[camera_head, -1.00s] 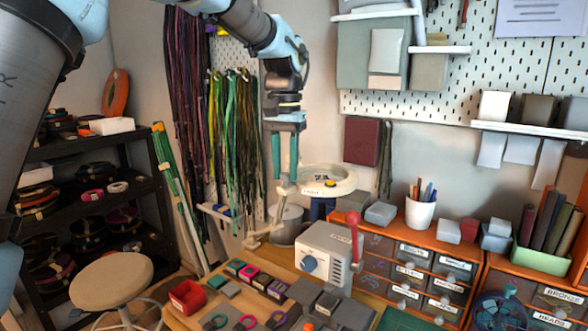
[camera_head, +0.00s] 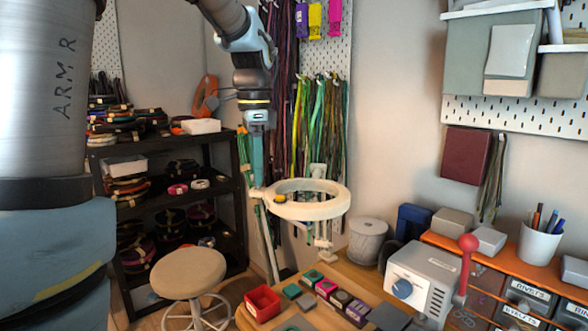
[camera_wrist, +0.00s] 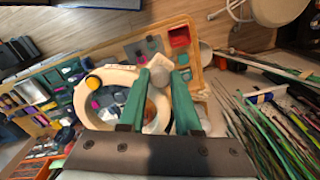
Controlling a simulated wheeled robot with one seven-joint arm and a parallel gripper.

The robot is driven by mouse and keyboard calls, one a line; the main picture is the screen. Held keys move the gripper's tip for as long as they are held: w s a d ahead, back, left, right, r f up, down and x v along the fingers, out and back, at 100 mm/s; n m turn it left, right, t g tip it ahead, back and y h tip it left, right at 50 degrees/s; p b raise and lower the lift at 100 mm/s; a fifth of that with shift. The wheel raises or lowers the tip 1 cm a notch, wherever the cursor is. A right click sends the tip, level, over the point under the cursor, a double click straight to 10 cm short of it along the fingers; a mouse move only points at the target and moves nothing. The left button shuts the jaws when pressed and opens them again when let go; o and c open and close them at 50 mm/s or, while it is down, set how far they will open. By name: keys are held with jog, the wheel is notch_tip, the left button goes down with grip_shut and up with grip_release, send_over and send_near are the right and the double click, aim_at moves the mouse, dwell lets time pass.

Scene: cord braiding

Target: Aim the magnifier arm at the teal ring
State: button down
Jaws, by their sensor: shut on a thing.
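The magnifier is a cream ring-shaped head (camera_head: 334,208) with a yellow knob, on a jointed cream arm (camera_head: 322,243) at the table's back edge. My gripper (camera_head: 257,186) points down at the left side of the head, its teal fingers shut on a small part there. In the wrist view the fingers (camera_wrist: 161,74) close around a pale grip piece beside the magnifier ring (camera_wrist: 84,113). The part held is mostly hidden by the fingers. I cannot make out the teal ring in the current views.
The wooden table (camera_head: 343,270) holds a red box (camera_head: 262,303), several small coloured blocks and a grey machine (camera_head: 425,275) with a red-knobbed lever. A round stool (camera_head: 188,272) stands left of the table, before a black shelf. Hanging cords (camera_head: 318,110) are close behind the magnifier.

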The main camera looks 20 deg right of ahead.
jog(key=shift+m, duration=0.7)
jog(key=shift+w+a, duration=0.7)
jog(key=shift+w, duration=0.25)
jog(key=shift+w+a, duration=0.7)
jog(key=shift+w, duration=0.25)
jog(key=c, duration=0.6)
grip_release()
jog(key=shift+r, duration=0.1)
notch_tip(320, 180, up, 11)
jog(key=b, duration=0.1)
jog(key=s+a+f+n, duration=0.1)
jog(key=a+f+n, duration=0.3)
jog(key=f, duration=0.3)
jog(key=a+f+n, duration=0.3)
jog(key=f+n, duration=0.1)
jog(key=f, duration=0.4)
jog(key=s+a+f+n, duration=0.4)
jog(key=s+f+n, duration=0.1)
jog(key=f, duration=0.2)
jog(key=s+a+f+n+t, duration=0.1)
jog(key=s+a+f+n, duration=0.3)
jog(key=f, duration=0.3)
jog(key=shift+s+a+f+n+t, duration=0.2)
jog(key=shift+s+a+n+t, duration=0.15)
jog(key=shift+s+n, duration=0.45)
